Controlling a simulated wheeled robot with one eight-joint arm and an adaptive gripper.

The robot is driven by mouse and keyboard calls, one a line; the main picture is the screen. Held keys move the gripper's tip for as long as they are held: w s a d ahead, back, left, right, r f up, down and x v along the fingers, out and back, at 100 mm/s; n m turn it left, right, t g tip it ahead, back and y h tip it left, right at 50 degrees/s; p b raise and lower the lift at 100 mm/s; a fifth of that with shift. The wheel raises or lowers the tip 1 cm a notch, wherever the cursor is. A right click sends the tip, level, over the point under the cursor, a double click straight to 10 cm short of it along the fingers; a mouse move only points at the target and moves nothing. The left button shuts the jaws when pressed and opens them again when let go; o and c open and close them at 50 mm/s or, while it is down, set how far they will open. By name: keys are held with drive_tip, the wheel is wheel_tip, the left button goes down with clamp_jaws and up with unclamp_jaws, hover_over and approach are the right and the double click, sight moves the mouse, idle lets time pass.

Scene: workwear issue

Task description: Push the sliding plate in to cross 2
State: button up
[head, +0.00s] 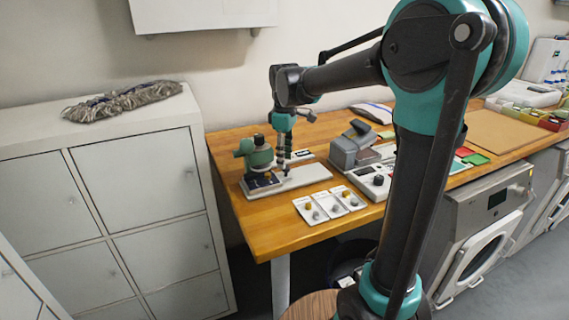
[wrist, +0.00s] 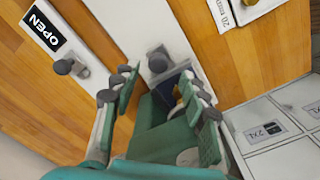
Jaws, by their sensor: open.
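In the head view a long whitish plate (head: 305,177) lies on the wooden table, running right from a green device (head: 259,155); it seems to be the sliding plate. A dark panel (head: 262,182) is at its left end. My gripper (head: 284,165) points down over the plate beside the green device. In the wrist view the open fingers (wrist: 160,97) stand apart, with a grey knob (wrist: 158,62) on a pale strip just beyond them and a dark blue part (wrist: 180,76) partly hidden by the right finger. I cannot tell whether they touch. No cross marks are readable.
Pale cards (head: 328,205) with knobs lie near the table's front edge. A grey device (head: 352,148) stands to the right. Bare wood (head: 255,222) shows at front left.

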wheel_tip(320, 180, up, 9)
idle(0.3)
